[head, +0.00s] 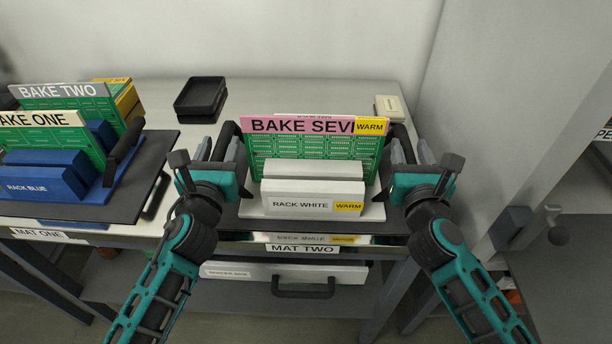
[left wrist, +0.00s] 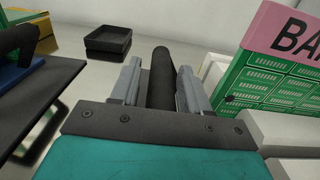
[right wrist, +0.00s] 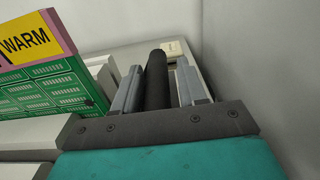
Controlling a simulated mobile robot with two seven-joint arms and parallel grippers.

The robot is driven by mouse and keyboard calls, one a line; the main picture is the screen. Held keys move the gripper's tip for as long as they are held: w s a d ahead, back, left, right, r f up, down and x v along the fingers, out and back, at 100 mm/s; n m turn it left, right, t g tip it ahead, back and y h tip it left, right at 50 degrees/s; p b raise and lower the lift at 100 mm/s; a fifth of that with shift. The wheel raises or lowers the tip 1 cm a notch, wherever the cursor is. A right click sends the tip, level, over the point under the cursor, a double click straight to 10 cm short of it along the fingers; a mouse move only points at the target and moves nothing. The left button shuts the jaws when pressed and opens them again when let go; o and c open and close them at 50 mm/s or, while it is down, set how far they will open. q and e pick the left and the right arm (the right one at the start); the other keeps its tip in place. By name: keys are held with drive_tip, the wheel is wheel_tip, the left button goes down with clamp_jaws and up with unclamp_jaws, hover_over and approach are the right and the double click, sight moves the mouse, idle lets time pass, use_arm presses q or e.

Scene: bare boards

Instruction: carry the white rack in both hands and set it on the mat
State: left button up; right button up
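The white rack (head: 270,211) is upright in the middle of the head view. It carries a green board (head: 258,150) under a pink "BAKE SEV…" strip, and yellow "WARM" tags. A dark surface shows beneath it, above the "MAT TWO" label (head: 302,249); I cannot tell whether they touch. My left gripper (head: 215,148) is at its left side, fingers on either side of a black handle (left wrist: 161,78). My right gripper (head: 411,150) is at its right side, its open fingers around the other black handle (right wrist: 156,80), with a gap showing on one side.
A blue rack (head: 35,188) with green boards stands on a dark plate at the left, above the "MAT ONE" label (head: 38,235). A black tray (head: 201,97) and a small pale block (head: 390,108) lie at the back. A grey cabinet (head: 540,120) stands close on the right.

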use_arm(q)
drive_tip(key=o, duration=0.3)
drive_tip(key=shift+d, duration=0.1)
use_arm(e)
drive_tip(key=o, duration=0.3)
drive_tip(key=shift+a+r, duration=0.1)
use_arm(q)
drive_tip(key=shift+o, duration=0.2)
drive_tip(key=s, duration=1.2)
use_arm(e)
drive_tip(key=shift+s, duration=0.55)
drive_tip(key=s, duration=1.1)
drive_tip(key=shift+a, duration=0.1)
use_arm(q)
drive_tip(key=shift+s, duration=0.1)
